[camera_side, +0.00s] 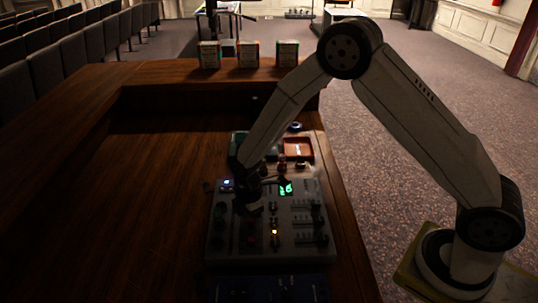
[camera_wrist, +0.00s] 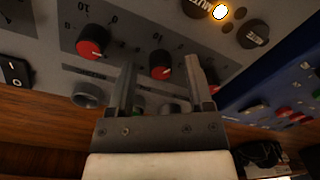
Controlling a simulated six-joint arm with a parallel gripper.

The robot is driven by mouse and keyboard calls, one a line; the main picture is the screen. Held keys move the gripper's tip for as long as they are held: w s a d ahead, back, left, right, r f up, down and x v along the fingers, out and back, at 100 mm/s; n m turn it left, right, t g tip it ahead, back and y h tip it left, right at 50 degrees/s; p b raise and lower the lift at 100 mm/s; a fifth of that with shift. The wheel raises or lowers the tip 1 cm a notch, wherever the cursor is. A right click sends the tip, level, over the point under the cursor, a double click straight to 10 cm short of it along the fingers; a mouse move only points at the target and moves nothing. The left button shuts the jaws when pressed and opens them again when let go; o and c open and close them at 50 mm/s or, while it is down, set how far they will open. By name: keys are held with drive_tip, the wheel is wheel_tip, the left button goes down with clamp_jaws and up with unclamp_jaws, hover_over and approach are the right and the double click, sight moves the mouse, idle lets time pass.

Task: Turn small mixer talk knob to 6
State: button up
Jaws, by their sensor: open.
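The small grey mixer (camera_side: 309,257) lies on the wooden desk, with knobs and sliders on its face. In the wrist view its panel (camera_wrist: 135,20) fills the top. One red-capped knob (camera_wrist: 160,65) appears between my open fingertips; whether they touch it I cannot tell. Another red-capped knob (camera_wrist: 92,42) with a 0-to-10 scale is to the left. I cannot read which knob is the talk knob. My gripper (camera_wrist: 161,64) is open, with nothing clearly held. In the side view my gripper (camera_side: 250,197) is low over the mixer's upper left part, dark and partly hidden.
A green lit display (camera_side: 286,188) glows on the mixer. Black knobs (camera_wrist: 255,34) and a lit button (camera_wrist: 220,12) are near the fingers. A blue panel (camera_side: 270,289) adjoins the mixer's near edge. An orange-red tray (camera_side: 298,148) lies behind. The desk to the left is clear.

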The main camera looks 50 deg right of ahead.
clamp_jaws()
